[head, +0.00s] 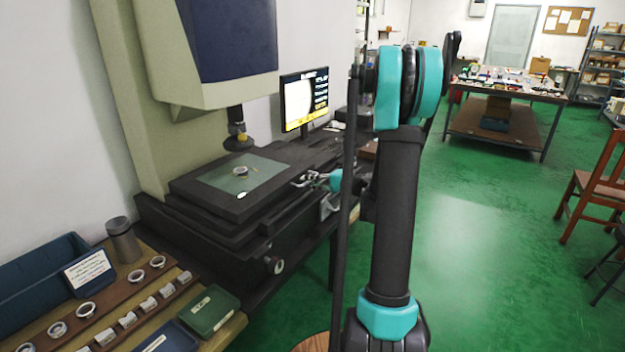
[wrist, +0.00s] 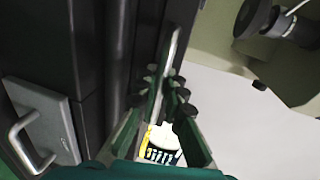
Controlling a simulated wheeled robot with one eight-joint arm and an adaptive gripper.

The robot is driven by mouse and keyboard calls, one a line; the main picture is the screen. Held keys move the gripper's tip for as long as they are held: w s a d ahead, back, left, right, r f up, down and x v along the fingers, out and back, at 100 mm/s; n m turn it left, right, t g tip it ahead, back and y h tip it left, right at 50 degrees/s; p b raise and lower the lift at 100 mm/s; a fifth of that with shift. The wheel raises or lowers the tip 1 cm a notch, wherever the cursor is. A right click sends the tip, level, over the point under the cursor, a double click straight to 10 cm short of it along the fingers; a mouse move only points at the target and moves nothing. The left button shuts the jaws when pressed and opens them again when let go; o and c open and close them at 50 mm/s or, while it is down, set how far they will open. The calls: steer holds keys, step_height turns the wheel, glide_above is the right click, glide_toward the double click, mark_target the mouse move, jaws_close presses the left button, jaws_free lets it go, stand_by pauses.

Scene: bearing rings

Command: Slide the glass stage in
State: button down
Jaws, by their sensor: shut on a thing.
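The glass stage (head: 215,180) is a pale pane set in a black frame on the measuring machine, below its lens. A metal bearing ring (head: 240,171) lies on the glass. My gripper (head: 312,180) is at the right side of the stage, beside the frame's edge. In the wrist view, my gripper (wrist: 164,88) is shut on a light metal bar handle (wrist: 174,48), which runs between the dark fingertip pads. The handle's mounting is partly hidden by the fingers, and the glass itself does not show in the wrist view.
The machine's lens (head: 237,138) hangs above the stage. A monitor (head: 304,98) stands behind it. A wooden bench at front left holds several rings, a blue bin (head: 40,290) and a green box (head: 209,310). A grey panel handle (wrist: 28,140) shows in the wrist view.

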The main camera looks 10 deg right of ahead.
steer(key=shift+s+a, duration=0.4)
steer(key=c, duration=1.6)
jaws_free()
steer(key=v, duration=1.2)
